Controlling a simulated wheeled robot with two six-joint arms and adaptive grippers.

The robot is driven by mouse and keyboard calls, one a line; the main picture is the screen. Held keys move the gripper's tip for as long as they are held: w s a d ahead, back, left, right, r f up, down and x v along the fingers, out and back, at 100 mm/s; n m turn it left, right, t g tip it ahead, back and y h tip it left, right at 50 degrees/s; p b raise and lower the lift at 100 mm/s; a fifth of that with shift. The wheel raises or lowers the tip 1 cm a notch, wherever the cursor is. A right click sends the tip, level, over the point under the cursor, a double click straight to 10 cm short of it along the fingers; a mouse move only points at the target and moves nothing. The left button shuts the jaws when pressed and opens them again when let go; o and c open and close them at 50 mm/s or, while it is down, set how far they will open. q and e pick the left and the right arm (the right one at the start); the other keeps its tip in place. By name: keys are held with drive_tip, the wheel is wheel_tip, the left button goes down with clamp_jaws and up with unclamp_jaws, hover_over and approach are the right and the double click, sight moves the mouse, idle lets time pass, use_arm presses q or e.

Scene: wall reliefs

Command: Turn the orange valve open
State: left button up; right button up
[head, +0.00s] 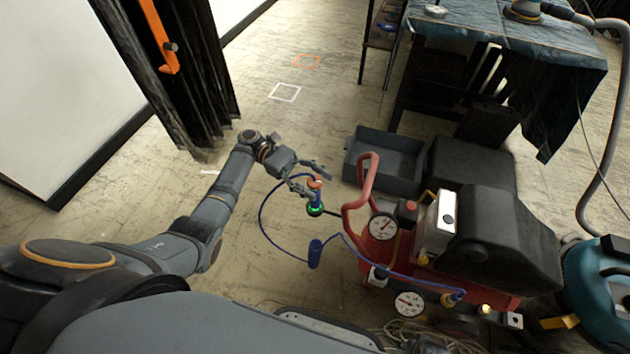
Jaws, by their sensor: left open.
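A small orange valve (314,182) sits on top of a short blue fitting with a glowing green ring (315,210) below it, to the left of a red compressor (372,262). My left gripper (309,183) is open, with one finger behind and one in front of the valve. I cannot tell whether the fingers touch it. The gripper partly hides the valve. My right gripper is not in view.
A blue hose (263,222) loops around the valve's left side. The compressor carries a red handle (348,205) and gauges (383,227). A grey bin (384,160) and a cloth-covered table (505,45) stand behind.

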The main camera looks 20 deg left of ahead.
sight(315, 181)
use_arm(q)
wheel_tip(315, 181, up, 10)
drive_tip(key=shift+f, duration=0.1)
drive_tip(key=shift+o, duration=0.2)
